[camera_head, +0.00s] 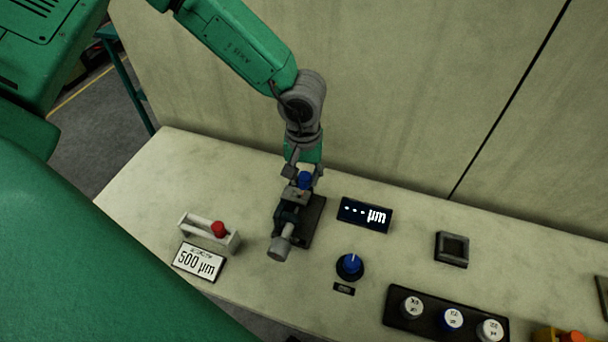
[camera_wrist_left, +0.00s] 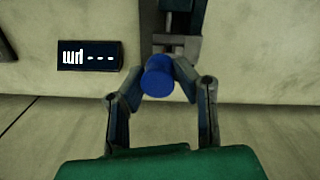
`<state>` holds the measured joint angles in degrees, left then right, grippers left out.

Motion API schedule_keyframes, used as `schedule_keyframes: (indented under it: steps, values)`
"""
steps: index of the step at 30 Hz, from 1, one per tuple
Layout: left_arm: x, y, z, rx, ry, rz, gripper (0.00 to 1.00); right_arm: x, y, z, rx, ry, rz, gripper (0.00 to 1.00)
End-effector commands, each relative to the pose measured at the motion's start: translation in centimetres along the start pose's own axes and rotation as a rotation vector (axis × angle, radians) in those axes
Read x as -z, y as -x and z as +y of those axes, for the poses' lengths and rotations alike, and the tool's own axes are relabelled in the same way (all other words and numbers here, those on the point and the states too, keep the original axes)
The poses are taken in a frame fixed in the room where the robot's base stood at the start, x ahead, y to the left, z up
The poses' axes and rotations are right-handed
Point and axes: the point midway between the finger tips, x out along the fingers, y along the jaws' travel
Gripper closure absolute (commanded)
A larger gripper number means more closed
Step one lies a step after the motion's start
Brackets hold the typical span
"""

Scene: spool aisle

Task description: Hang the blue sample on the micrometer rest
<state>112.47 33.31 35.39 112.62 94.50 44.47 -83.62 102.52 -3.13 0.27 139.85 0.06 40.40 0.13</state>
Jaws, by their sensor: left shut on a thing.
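The blue sample (camera_wrist_left: 158,78) is a small blue cylinder, seen end-on in the left wrist view; in the head view it shows as a blue spot (camera_head: 305,180). My left gripper (camera_head: 303,178) is shut on it, with a finger on each side in the left wrist view (camera_wrist_left: 158,76). The micrometer rest (camera_head: 288,218), a dark device with a grey round thimble, stands on the bench. The sample is at the rest's far end in the head view. Whether it touches the rest is hidden. My right gripper is not in view.
A display reading "--- µm" (camera_head: 364,215) stands right of the rest. A grey holder with a red-topped piece (camera_head: 208,232) and a "500 µm" sign (camera_head: 199,262) are left. A blue knob (camera_head: 350,266), a black square tray (camera_head: 452,249) and a strip of labelled pieces (camera_head: 446,316) lie right.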

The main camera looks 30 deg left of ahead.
Motion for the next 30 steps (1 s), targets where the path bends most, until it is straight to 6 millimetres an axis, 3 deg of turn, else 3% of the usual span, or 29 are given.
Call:
schedule_keyframes:
  steps: [30]
  values:
    - [0.37, 0.01, -0.95, -0.082, 0.009, -0.01, 1.0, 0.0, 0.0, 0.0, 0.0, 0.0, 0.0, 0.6]
